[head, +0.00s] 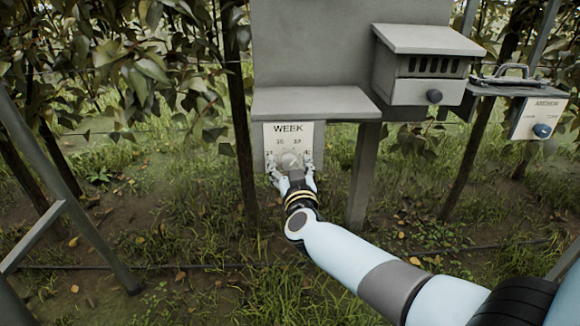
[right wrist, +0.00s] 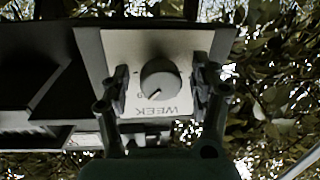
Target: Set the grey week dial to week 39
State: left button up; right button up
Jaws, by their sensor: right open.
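The grey week dial (right wrist: 160,80) is a round knob on a pale plate marked WEEK (head: 289,129). In the right wrist view the plate (right wrist: 120,45) is upside down. The small numbers are too blurred to read surely. My right gripper (right wrist: 160,91) is open, with one finger on each side of the dial and visible gaps between. In the head view the right gripper (head: 292,175) covers the lower plate. My left gripper is not in view.
A grey shelf (head: 315,103) juts out just above the plate. A louvred box (head: 425,65) with a dark knob and an ANCHOR panel (head: 538,118) with a blue knob are to the right. Posts and foliage stand around; grass lies below.

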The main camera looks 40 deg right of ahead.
jog(key=shift+c, duration=1.3)
jog(key=c, duration=0.9)
jog(key=n+p, duration=0.1)
jog(key=p, duration=0.2)
jog(key=shift+r+n, duration=0.3)
jog(key=shift+n, duration=0.1)
jog(key=shift+c, duration=0.2)
jog(key=shift+f+n+p, duration=0.25)
jog(key=shift+n+p, duration=0.05)
jog(key=shift+p, duration=0.2)
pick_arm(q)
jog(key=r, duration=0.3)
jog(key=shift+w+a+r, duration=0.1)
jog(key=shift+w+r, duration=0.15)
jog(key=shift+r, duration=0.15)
pick_arm(e)
jog(key=shift+f, duration=0.1)
jog(key=o, duration=1.2)
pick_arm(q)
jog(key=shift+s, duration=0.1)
